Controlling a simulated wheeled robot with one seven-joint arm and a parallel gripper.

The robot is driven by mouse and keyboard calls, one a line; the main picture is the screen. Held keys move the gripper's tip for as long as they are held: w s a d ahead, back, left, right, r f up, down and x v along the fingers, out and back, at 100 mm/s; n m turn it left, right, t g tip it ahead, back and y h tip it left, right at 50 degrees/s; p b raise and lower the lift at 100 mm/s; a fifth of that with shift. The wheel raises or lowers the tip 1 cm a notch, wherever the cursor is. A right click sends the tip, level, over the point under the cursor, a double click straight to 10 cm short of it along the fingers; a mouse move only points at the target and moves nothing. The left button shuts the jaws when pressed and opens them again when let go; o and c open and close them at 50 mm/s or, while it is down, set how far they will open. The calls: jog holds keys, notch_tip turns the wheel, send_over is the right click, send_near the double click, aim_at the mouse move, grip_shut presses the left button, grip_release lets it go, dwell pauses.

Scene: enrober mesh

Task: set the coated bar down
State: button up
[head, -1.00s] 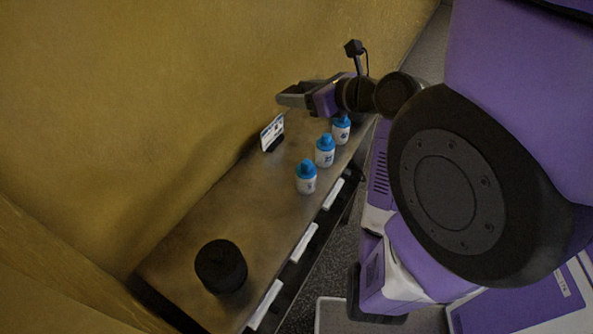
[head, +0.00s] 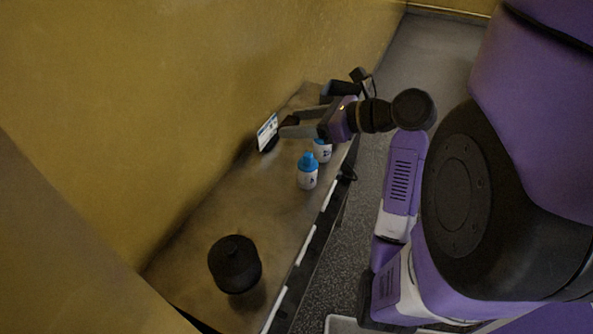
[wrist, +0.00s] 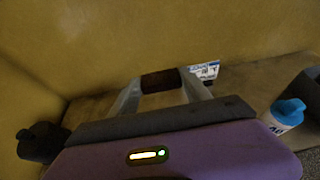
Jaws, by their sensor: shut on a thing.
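In the wrist view a dark brown coated bar (wrist: 160,81) sits between the two fingertips of my gripper (wrist: 160,86). The gripper is shut on it. In the head view my gripper (head: 286,126) is above the bench (head: 200,235), near its far half, and the dark bar (head: 290,120) shows small at the fingertips. The bar appears held above the bench top; the exact gap is hard to tell.
A small white card (head: 267,133) stands by the yellow wall. A black lidded pot (head: 235,265) stands at the near end. The bench between pot and bottles is clear.

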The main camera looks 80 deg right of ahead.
notch_tip(320, 180, down, 16)
jog(key=shift+f+b, duration=0.1)
jog(key=shift+b, duration=0.85)
jog(key=o, duration=1)
